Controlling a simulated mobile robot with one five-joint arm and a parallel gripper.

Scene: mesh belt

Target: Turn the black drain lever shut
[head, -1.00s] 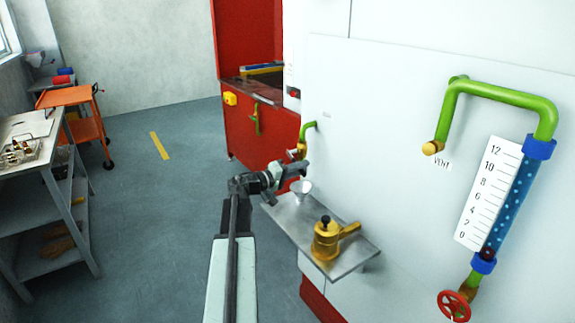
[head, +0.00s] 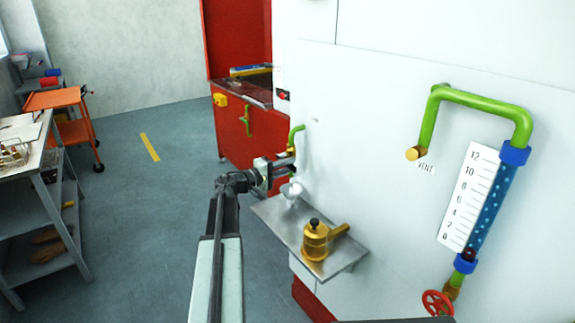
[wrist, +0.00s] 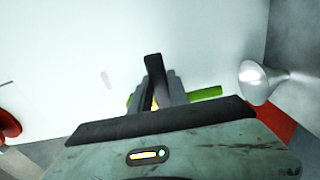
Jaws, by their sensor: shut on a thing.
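My gripper (head: 290,167) is at the green drain pipe (head: 297,131) on the white wall panel, above the small shelf. In the wrist view my gripper (wrist: 160,95) has its fingers close together around the black lever (wrist: 153,68), whose upper end sticks out past them. A bit of brass shows between the fingers, and green pipe (wrist: 207,94) shows on both sides. In the head view my gripper mostly hides the lever. A pale funnel (head: 292,189) stands just below the gripper; it also shows at the right of the wrist view (wrist: 258,82).
A metal shelf (head: 272,216) holds a brass pot (head: 315,240) with a handle. To the right are a green vent pipe (head: 480,103), a blue sight tube (head: 492,205) and a red handwheel (head: 437,303). Carts stand at left; the floor between is clear.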

